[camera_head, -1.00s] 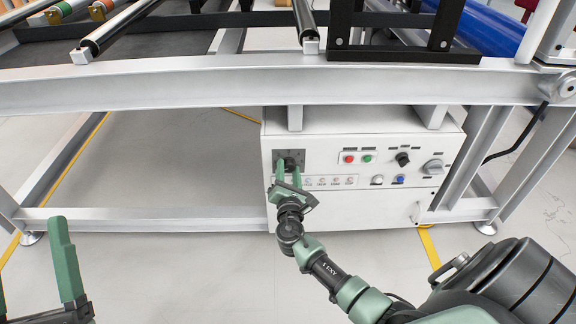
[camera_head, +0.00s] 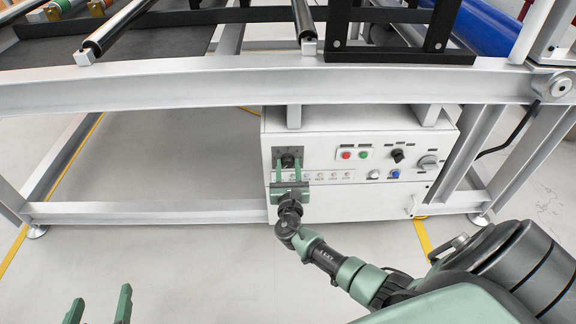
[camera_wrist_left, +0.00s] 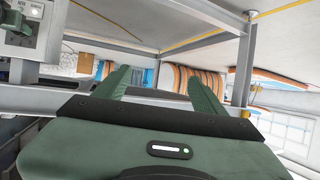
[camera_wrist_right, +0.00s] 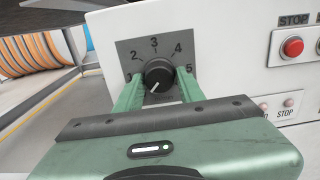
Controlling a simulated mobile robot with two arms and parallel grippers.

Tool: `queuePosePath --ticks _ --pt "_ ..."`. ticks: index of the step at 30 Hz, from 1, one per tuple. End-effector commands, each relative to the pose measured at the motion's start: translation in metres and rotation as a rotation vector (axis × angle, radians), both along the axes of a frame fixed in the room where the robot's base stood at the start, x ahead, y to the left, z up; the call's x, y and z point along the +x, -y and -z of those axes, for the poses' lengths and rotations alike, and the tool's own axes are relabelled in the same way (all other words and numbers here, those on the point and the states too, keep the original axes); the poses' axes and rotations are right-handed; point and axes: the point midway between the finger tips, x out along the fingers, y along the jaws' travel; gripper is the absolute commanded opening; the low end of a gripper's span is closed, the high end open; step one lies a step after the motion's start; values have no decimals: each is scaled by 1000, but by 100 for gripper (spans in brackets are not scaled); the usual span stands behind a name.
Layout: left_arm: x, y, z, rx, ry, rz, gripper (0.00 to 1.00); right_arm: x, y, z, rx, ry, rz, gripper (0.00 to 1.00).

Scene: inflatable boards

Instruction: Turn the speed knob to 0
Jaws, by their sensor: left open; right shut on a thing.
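The speed knob (camera_wrist_right: 158,76) is a round black knob on a grey plate with numbers, in the right wrist view. In the head view the knob (camera_head: 288,160) is small and dark at the left of the white control box (camera_head: 330,205). My right gripper (camera_head: 289,167) is shut on the knob, with one green finger on each side. The fingers also show in the right wrist view (camera_wrist_right: 159,90). My left gripper (camera_head: 98,304) is open and empty, low at the left, away from the box.
A grey frame beam (camera_head: 180,82) runs above the box. The floor (camera_head: 170,260) in front is clear.

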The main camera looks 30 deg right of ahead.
Motion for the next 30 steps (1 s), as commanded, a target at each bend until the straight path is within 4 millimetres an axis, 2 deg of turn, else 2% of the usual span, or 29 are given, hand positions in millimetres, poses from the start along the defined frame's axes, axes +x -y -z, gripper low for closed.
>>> queuePosePath --ticks 11,12,14,26,30 --pt "-1 -1 2 2 -9 -1 70 0 0 1 -6 -6 -1 0" --pt "-1 -1 2 2 -9 -1 70 0 0 1 -6 -6 -1 41" --pt "-1 0 2 2 -9 -1 70 0 0 1 -6 -6 -1 58" --pt "-2 0 2 3 -16 0 70 -3 -2 0 -5 -4 -1 59" --pt "-14 -7 18 29 -119 -9 70 -17 -10 0 -4 -5 -1 59"
